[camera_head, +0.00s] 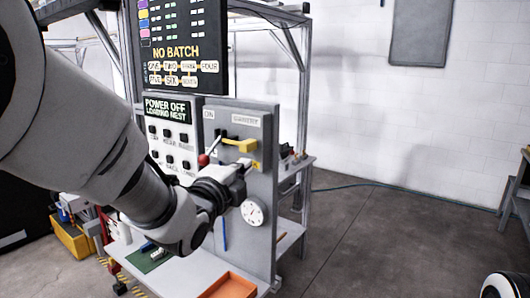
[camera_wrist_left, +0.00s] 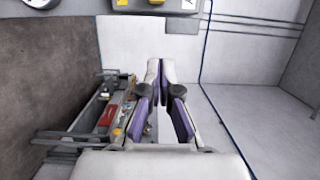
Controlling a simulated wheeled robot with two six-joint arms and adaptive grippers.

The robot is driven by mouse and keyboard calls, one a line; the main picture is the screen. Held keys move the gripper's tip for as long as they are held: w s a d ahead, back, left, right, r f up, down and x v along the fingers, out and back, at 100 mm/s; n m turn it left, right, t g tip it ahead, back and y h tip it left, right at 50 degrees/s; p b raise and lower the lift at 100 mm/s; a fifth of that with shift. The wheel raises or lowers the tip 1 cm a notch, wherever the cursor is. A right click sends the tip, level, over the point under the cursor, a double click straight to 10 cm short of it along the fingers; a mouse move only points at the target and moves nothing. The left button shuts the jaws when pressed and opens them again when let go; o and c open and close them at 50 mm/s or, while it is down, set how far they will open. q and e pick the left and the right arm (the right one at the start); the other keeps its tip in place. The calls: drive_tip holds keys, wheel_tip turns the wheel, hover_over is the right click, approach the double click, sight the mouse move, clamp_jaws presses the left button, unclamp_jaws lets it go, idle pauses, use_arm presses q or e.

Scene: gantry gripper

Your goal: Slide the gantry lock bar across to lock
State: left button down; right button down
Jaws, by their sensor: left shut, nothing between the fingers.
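A grey upright panel (camera_head: 262,190) has a plate reading ON and a second label too small to read surely. A yellow handle (camera_head: 240,145) sticks out from its upper part, and a red knob (camera_head: 203,160) is to its left. I cannot tell which part is the lock bar. My left gripper (camera_head: 243,168) is in front of the panel, just below the yellow handle, shut and empty; I cannot tell whether it touches anything. In the left wrist view its fingers (camera_wrist_left: 161,66) meet at the tips. My right gripper is not in view.
A dial gauge (camera_head: 252,211) is below the gripper. A button panel (camera_head: 172,133) and a NO BATCH screen (camera_head: 178,45) are to the left and above. An orange tray (camera_head: 230,286) lies low in front. The floor (camera_head: 400,235) to the right is mostly clear.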

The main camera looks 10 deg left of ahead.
sight(248, 152)
use_arm(q)
drive_tip(key=w+p, duration=0.2)
drive_tip(key=w, duration=0.1)
drive_tip(key=w+a+p, duration=0.1)
drive_tip(key=w+p, duration=0.1)
drive_tip(key=w, duration=0.2)
drive_tip(key=w+a+p, duration=0.1)
drive_tip(key=w+p, duration=0.1)
drive_tip(key=w, duration=0.2)
drive_tip(key=shift+f, duration=0.15)
drive_tip(key=shift+a+f, duration=0.1)
drive_tip(key=shift+a, duration=0.1)
drive_tip(key=a, duration=0.1)
drive_tip(key=w+a, duration=0.1)
drive_tip(key=a+b, duration=0.1)
drive_tip(key=shift+w+a, duration=0.3)
drive_tip(key=shift+a, duration=0.1)
